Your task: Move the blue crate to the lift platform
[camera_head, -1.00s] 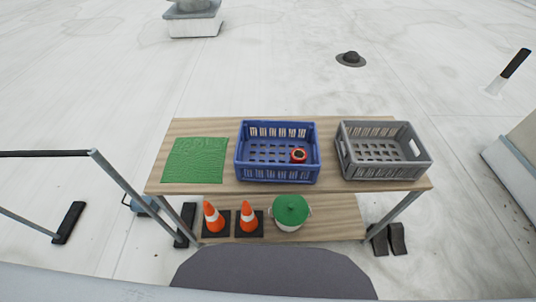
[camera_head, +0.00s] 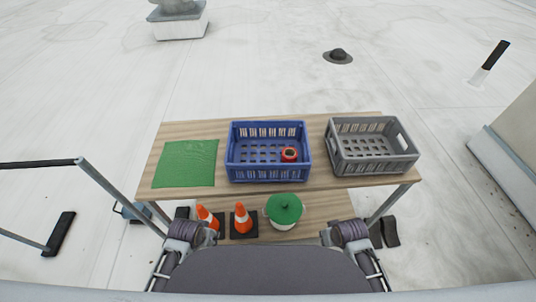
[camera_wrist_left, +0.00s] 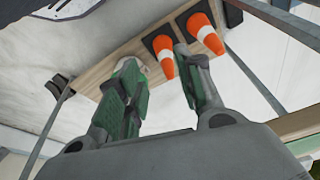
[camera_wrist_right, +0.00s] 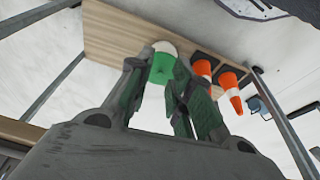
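The blue crate (camera_head: 267,174) stands upright on the wooden table top (camera_head: 222,131), in the middle, with a small red round object (camera_head: 289,154) inside. My left gripper (camera_wrist_left: 156,56) is open and empty in its wrist view, fingers apart, with the orange cones beyond it. My right gripper (camera_wrist_right: 158,62) is also open and empty, with the green-lidded pot beyond its fingers. In the head view, both arms reach up at the table's near side, apart from the crate; the fingertips are not clear there. I cannot make out a lift platform in any view.
A grey crate (camera_head: 372,165) stands right of the blue one, and a green mat (camera_head: 186,164) lies left of it. The lower shelf (camera_head: 326,205) holds two orange cones (camera_head: 240,216) and the pot (camera_head: 284,209). A metal rail (camera_head: 110,188) stands at left. The roof beyond is mostly open.

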